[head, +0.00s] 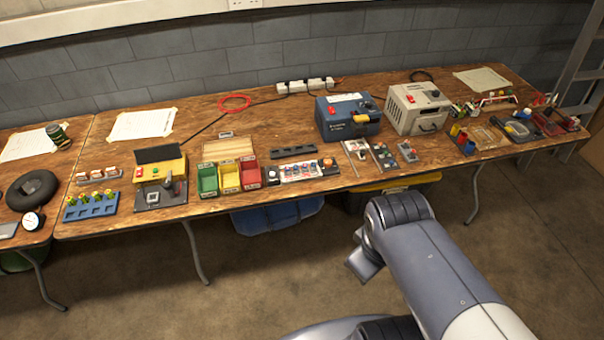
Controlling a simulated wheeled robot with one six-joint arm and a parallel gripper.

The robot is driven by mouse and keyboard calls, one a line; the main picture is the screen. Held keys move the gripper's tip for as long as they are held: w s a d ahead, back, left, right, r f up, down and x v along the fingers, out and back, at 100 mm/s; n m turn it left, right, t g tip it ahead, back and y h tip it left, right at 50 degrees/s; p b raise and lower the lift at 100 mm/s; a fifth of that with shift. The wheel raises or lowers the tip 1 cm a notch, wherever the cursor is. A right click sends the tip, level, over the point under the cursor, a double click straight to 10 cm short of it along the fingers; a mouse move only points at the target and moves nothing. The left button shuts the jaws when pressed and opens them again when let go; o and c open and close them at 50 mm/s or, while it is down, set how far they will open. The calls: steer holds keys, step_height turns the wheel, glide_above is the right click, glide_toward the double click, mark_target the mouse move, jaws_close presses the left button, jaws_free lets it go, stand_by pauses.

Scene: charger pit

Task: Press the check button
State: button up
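A yellow-fronted station (160,172) with a dark upright panel stands on the left part of the long wooden table. Small red and green spots that look like buttons show on its yellow face, above a grey base with a small device. No label is readable, so I cannot tell which one is the check button. My arm reaches up from the lower right, in front of the table and apart from it. My gripper's fingers do not show.
Green, yellow and red bins (229,178) stand right of the yellow station. A blue unit (348,117) and a beige unit (417,107) stand further right. A blue rack (91,206) lies at the left. A ladder (585,60) leans at the far right. Floor before the table is clear.

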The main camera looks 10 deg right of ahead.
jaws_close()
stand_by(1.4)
